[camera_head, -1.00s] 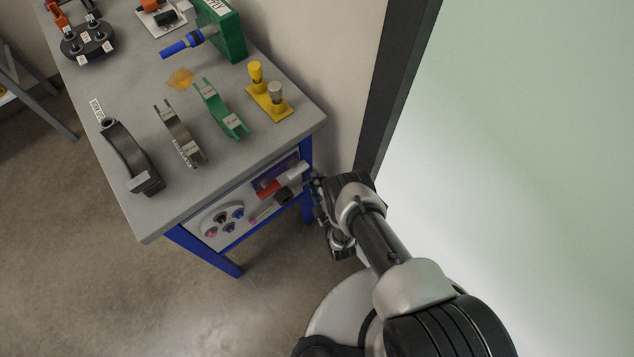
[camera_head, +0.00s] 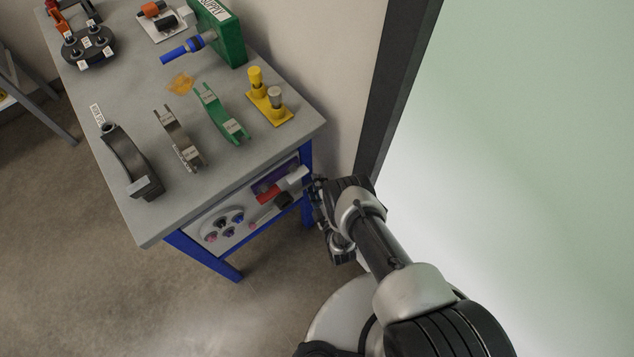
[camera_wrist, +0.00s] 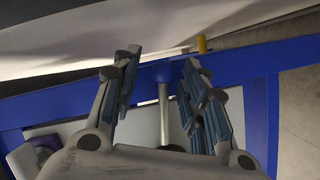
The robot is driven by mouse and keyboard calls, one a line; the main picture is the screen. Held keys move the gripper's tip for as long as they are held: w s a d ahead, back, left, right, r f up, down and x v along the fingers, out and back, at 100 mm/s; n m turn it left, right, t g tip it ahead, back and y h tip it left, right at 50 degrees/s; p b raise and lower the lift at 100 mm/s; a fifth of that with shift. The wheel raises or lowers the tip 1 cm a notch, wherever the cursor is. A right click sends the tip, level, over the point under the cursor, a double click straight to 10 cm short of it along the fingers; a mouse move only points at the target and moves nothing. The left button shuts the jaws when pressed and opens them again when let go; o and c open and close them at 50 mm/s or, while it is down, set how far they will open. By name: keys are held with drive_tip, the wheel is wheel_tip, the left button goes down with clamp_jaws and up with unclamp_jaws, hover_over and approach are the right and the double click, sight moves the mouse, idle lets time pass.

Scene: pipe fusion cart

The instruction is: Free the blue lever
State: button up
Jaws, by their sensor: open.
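A lever with a blue handle (camera_head: 188,49) sticks out to the left from a green box (camera_head: 222,38) on the cart top. In the wrist view, a pale metal rod with a blue end (camera_wrist: 162,73) shows between my fingers, in front of a blue frame beam. I cannot tell whether it touches them. My gripper (camera_wrist: 160,65) is open, its two fingers spread either side of that rod. In the head view, my gripper (camera_head: 318,191) is beside the right end of the cart's front panel, below the tabletop, partly hidden by my arm.
The front panel (camera_head: 207,221) carries round connectors, a red part (camera_head: 267,193) and a dark knob (camera_head: 284,201). On the cart top (camera_head: 130,75) lie a black curved part (camera_head: 131,162), a grey clamp (camera_head: 179,139), a green clamp (camera_head: 221,114) and a yellow stand (camera_head: 270,105). A wall stands close on the right.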

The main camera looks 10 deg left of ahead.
drive_tip(key=o, duration=0.4)
wheel_tip(320, 180, up, 6)
drive_tip(key=shift+w+a+r, duration=0.2)
drive_tip(key=shift+w+a, duration=0.05)
drive_tip(key=shift+w, duration=0.15)
drive_tip(key=r, duration=0.3)
drive_tip(key=shift+s+d, duration=0.2)
drive_tip(key=shift+s, duration=0.15)
drive_tip(key=c, duration=0.4)
drive_tip(key=shift+r, duration=0.35)
